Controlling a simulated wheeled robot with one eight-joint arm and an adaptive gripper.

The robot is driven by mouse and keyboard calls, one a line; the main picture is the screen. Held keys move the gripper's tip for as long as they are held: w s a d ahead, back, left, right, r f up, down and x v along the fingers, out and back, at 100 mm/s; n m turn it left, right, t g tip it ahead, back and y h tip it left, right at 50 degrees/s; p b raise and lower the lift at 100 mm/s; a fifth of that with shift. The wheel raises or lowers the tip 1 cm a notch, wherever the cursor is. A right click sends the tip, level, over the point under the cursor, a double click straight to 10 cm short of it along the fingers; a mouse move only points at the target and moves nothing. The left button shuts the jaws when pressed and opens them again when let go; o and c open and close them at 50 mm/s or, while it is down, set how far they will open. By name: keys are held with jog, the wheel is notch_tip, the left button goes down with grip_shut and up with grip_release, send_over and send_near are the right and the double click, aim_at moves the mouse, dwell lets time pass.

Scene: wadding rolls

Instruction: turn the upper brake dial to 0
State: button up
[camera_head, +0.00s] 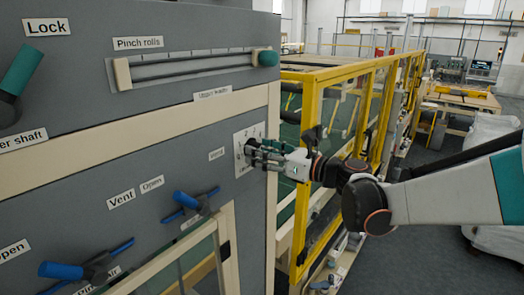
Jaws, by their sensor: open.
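The brake dial's white plate (242,136) is fixed on the grey panel near its right edge, with a few digits showing along its top. A label above it is too small to read surely. My gripper (258,152) is open, its dark fingers in front of the plate at the dial. The fingers hide most of the dial knob, so its pointer and setting cannot be seen. I cannot tell whether the fingers touch the knob.
A "Pinch rolls" slider (190,68) with a green knob sits above. A blue-handled "Vent/Open" valve (190,203) is lower left of the dial. A yellow-framed guard fence (311,120) stands close behind my gripper. Open floor (420,240) lies at right.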

jog(key=shift+w+a, duration=0.1)
jog(key=shift+a, duration=0.05)
jog(key=shift+c, duration=0.4)
jog(key=c, duration=1)
